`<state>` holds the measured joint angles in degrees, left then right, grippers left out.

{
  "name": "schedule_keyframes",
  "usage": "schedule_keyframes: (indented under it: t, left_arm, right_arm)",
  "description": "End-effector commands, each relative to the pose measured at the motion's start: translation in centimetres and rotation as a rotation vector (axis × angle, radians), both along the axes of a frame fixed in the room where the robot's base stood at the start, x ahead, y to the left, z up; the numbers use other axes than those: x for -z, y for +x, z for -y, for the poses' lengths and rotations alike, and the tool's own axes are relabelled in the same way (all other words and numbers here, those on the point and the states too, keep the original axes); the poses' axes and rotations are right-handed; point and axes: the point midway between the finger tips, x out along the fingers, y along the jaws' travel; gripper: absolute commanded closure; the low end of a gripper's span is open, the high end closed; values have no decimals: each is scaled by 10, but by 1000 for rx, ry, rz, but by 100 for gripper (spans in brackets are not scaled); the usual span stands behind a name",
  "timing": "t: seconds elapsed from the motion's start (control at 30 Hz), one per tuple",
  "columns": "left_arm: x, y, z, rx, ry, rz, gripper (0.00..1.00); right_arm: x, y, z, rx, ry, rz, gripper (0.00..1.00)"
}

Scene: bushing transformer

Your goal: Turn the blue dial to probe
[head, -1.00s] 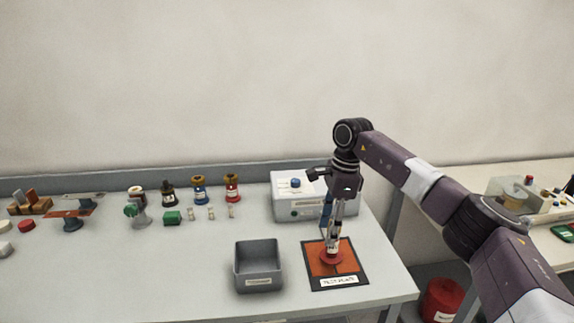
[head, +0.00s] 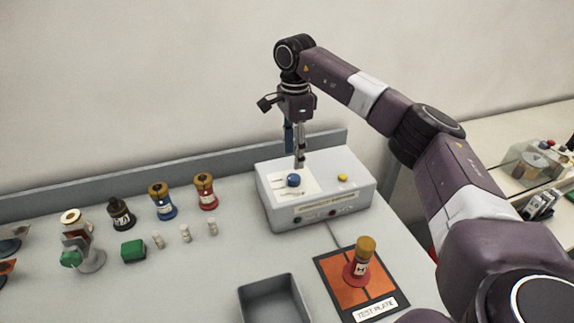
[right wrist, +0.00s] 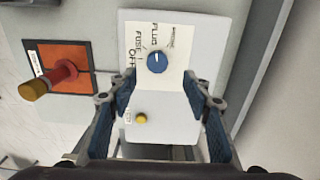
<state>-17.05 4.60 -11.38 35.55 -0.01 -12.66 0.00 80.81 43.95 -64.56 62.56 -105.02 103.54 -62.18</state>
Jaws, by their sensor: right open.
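The blue dial (head: 294,180) sits on a white label panel on top of the grey tester box (head: 345,207). In the right wrist view the dial (right wrist: 157,62) shows a white pointer line toward the picture's top. Printed words around it include PLUG, FUSE and OFF; the small word at its right is too blurred to read. My right gripper (head: 299,163) points down above the box, close to the dial. In the right wrist view its open, empty fingers (right wrist: 156,88) frame the box top, with the dial just beyond the tips. My left gripper is out of view.
A yellow button (head: 342,178) is on the box top. A red bushing with a brown top (head: 362,262) stands on the orange test plate (head: 333,278). A grey bin (head: 272,281) is in front. Several bushings and small parts stand at left.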

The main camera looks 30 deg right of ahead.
Motion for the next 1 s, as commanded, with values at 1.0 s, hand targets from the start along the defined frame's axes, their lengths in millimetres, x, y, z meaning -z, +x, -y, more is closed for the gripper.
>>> schedule_keyframes:
  t: [1.0]
  left_arm:
    - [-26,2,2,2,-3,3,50]
  right_arm:
    - [71,-1,0,1,0,0,77]
